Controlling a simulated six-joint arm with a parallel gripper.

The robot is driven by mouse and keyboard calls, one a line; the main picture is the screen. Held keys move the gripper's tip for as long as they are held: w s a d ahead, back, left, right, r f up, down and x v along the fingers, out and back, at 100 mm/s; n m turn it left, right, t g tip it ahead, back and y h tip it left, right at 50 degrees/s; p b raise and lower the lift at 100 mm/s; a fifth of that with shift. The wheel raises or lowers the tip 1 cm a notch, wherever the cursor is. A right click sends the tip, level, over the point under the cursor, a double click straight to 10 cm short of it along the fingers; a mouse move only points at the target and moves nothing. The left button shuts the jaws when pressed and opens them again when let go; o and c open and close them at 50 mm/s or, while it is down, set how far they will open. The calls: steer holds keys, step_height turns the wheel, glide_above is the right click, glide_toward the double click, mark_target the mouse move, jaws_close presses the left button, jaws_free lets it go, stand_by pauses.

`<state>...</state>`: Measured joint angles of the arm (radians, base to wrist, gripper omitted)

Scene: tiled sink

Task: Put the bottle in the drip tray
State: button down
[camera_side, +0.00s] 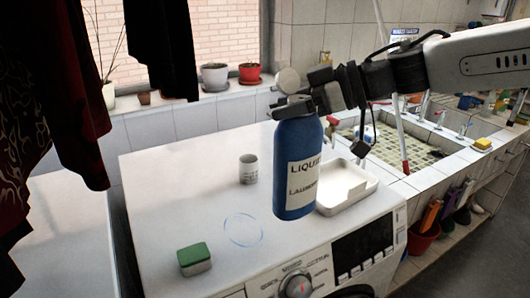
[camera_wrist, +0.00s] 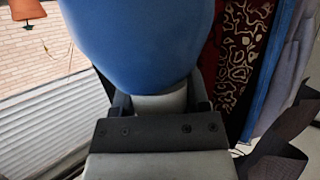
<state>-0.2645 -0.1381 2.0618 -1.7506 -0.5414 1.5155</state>
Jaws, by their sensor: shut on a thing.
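The blue bottle (camera_side: 294,165) has a white label reading "LIQUID" and "LAUNDRY". It hangs upright in my gripper (camera_side: 292,103), which is shut on its neck at the top. In the side view it appears in front of the left part of the drip tray, and its base looks raised above the machine top. The white drip tray (camera_side: 347,188) lies on the machine top, with its left end partly hidden by the bottle. In the wrist view the bottle (camera_wrist: 140,40) fills the upper middle, with its pale neck between the fingers of my gripper (camera_wrist: 160,103).
A white washing machine top (camera_side: 180,205) carries a grey-white cup (camera_side: 248,169), a green and white sponge (camera_side: 194,259) and a drawn blue ring (camera_side: 243,230). The tiled sink (camera_side: 400,150) is at the right. Dark clothes (camera_side: 45,110) hang at the left.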

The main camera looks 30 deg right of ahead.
steer(key=shift+r, duration=0.15)
steer(key=d+m+t+h, duration=0.3)
steer(key=d+m+h, duration=0.1)
steer(key=d, duration=1.5)
steer(key=shift+r, duration=0.35)
steer(key=shift+w+d, duration=0.1)
steer(key=shift+w, duration=0.1)
steer(key=w+f, duration=0.9)
steer(key=w, duration=0.4)
steer(key=shift+w+a+f, duration=0.15)
steer(key=shift+a, duration=0.05)
